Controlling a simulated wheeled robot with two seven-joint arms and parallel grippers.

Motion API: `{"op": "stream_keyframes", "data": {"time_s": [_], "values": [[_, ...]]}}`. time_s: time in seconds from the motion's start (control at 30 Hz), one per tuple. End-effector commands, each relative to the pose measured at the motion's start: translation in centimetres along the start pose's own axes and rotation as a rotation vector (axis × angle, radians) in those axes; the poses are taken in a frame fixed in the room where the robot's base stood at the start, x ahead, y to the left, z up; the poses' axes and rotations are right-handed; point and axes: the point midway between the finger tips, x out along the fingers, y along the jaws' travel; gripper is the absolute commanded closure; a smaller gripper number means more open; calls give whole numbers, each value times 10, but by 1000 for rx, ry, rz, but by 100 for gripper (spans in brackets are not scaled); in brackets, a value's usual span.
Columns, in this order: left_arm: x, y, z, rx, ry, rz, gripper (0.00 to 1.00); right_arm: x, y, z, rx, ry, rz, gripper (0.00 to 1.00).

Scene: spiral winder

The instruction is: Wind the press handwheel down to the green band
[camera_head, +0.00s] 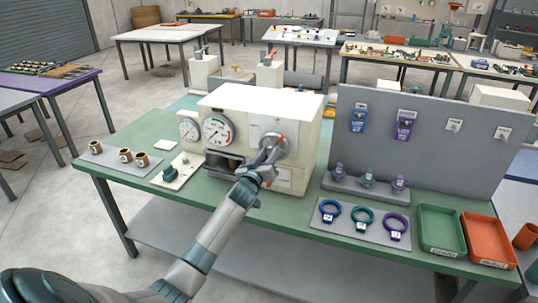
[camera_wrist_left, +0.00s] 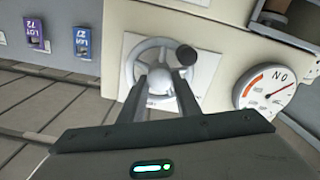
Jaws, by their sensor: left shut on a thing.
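The press (camera_head: 262,100) is a cream box on the green table. Its grey handwheel (camera_head: 273,146) is on the front face. It also shows in the left wrist view (camera_wrist_left: 133,72), with a black knob at its rim. My left gripper (camera_wrist_left: 163,76) is at the wheel, its two fingers either side of the round hub, shut on the handwheel. In the head view the left gripper (camera_head: 268,160) partly covers the wheel. A large dial (camera_head: 216,130) with coloured bands is left of the wheel. My right gripper is not in view.
A smaller gauge (camera_head: 188,130) stands left of the large dial. A grey upright panel (camera_head: 430,150) stands to the right. Coloured rings lie on a grey mat (camera_head: 345,231) in front, beside a green tray (camera_head: 440,231) and an orange tray (camera_head: 488,240).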

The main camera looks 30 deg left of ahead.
Motion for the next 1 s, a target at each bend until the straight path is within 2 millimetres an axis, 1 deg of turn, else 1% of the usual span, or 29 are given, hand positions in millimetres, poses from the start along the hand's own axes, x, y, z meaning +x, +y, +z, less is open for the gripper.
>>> {"op": "stream_keyframes", "data": {"time_s": [0.5, 1.0], "values": [[0, 2, 1, 493, 0, 0, 93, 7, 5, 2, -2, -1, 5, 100], [0, 4, 3, 969, -1, 1, 93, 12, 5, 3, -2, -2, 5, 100]]}}
